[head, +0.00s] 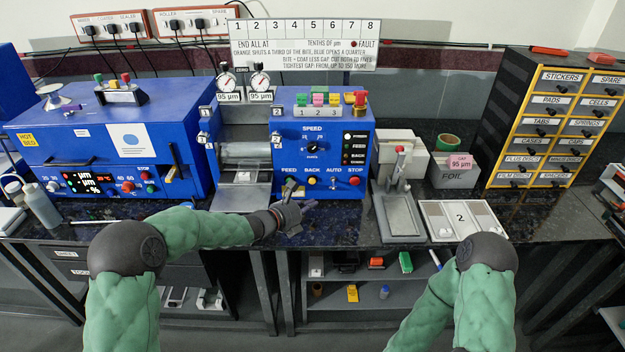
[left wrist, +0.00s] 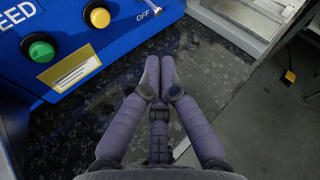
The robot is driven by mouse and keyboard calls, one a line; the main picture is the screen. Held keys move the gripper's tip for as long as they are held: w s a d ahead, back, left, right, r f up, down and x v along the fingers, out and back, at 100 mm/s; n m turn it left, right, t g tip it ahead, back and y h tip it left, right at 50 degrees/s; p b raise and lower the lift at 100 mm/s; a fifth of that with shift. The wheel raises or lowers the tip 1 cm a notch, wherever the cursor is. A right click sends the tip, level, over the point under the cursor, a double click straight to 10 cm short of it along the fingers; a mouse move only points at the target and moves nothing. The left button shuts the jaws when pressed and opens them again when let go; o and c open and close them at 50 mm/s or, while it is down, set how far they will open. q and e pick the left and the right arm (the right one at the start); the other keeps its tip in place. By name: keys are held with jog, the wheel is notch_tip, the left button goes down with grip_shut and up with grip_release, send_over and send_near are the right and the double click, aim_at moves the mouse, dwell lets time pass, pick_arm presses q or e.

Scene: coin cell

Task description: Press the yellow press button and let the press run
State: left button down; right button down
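A round yellow button (head: 312,181) sits under the BACK label on the front of the blue roller machine (head: 262,180). It also shows at the top of the left wrist view (left wrist: 99,17), standing out from the blue panel and not touched. My left gripper (head: 306,206) is low in front of this panel, over the dark bench top. In the left wrist view its two fingertips (left wrist: 160,62) meet with nothing between them, to the right of and below the yellow button. My right gripper is not in view; only my right arm shows.
A green button (left wrist: 41,52) is left of the yellow one, and a red STOP button (head: 355,181) is further right. A small hand press (head: 398,200) stands right of the machine. A white tray (head: 462,220) lies beside it. The bench in front of the panel is clear.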

aim_at(312, 181)
pick_arm(q)
jog(key=w+p, duration=0.3)
jog(key=w, duration=0.4)
jog(key=shift+p, duration=0.3)
jog(key=shift+w, duration=0.2)
dwell(1.1)
jog(key=shift+w, duration=0.15)
